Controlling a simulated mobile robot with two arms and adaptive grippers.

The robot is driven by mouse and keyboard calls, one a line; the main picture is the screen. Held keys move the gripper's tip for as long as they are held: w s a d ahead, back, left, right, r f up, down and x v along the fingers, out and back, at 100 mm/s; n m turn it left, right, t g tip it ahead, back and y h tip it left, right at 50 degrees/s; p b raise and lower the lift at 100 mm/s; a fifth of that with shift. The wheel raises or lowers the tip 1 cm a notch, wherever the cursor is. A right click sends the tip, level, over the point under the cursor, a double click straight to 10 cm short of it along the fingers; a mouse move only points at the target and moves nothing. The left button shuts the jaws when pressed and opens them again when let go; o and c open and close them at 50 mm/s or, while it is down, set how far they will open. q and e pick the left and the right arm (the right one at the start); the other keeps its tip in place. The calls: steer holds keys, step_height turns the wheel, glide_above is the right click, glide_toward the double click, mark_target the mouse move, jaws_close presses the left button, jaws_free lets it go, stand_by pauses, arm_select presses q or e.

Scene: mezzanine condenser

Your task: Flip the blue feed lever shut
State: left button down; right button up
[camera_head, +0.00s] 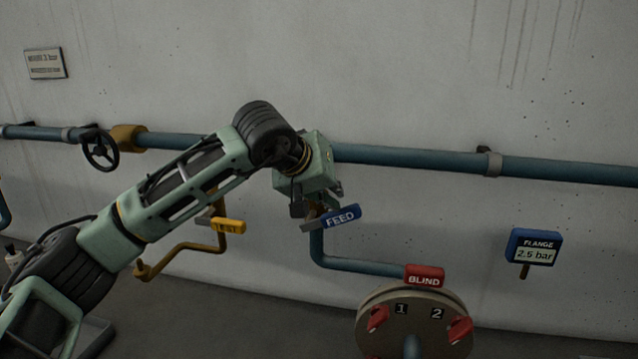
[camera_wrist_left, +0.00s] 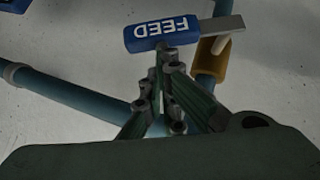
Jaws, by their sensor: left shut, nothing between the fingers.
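The blue feed lever (camera_head: 341,216) has a blue grip lettered FEED and a bare grey end. In the head view its grip points right and slightly up, across the pipe below it. It also shows in the left wrist view (camera_wrist_left: 162,32), just beyond my fingertips. My left gripper (camera_head: 325,199) is shut and empty, above and close to the lever; its fingers are partly hidden in the head view. In the wrist view the closed fingertips (camera_wrist_left: 166,54) lie at the grip's edge. I cannot tell whether they touch it. My right gripper is not in view.
A yellow lever (camera_head: 228,225) is on a yellow pipe to the left. A red BLIND tag (camera_head: 424,277) sits above a round disc (camera_head: 373,342) with red knobs. A blue FLANGE gauge (camera_head: 534,247) reads 2.5 bar. A blue pipe (camera_head: 420,159) runs along the wall.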

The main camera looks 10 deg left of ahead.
mark_target(350, 207)
arm_select(q)
steer(key=shift+d+f+m+y, duration=0.4)
steer(key=shift+d+f+y, duration=0.25)
steer(key=shift+d, duration=0.2)
steer(key=shift+d+f+m+y+b, duration=0.4)
steer(key=shift+d+f+y+b, duration=0.25)
steer(key=shift+y, duration=0.2)
steer(key=shift+d+f+b, duration=0.2)
steer(key=shift+f+b, duration=0.1)
steer(key=shift+f, duration=0.2)
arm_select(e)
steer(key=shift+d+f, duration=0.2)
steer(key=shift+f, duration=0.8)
arm_select(q)
steer(key=shift+s+d, duration=0.1)
step_height(350, 207, up, 5)
steer(key=shift+s+d+r+p, duration=0.1)
steer(key=shift+s+p, duration=0.05)
steer(key=shift+p, duration=1.05)
steer(key=b+v, duration=0.4)
steer(key=v, duration=0.4)
steer(key=shift+s+r, duration=0.2)
steer(key=shift+s, duration=0.25)
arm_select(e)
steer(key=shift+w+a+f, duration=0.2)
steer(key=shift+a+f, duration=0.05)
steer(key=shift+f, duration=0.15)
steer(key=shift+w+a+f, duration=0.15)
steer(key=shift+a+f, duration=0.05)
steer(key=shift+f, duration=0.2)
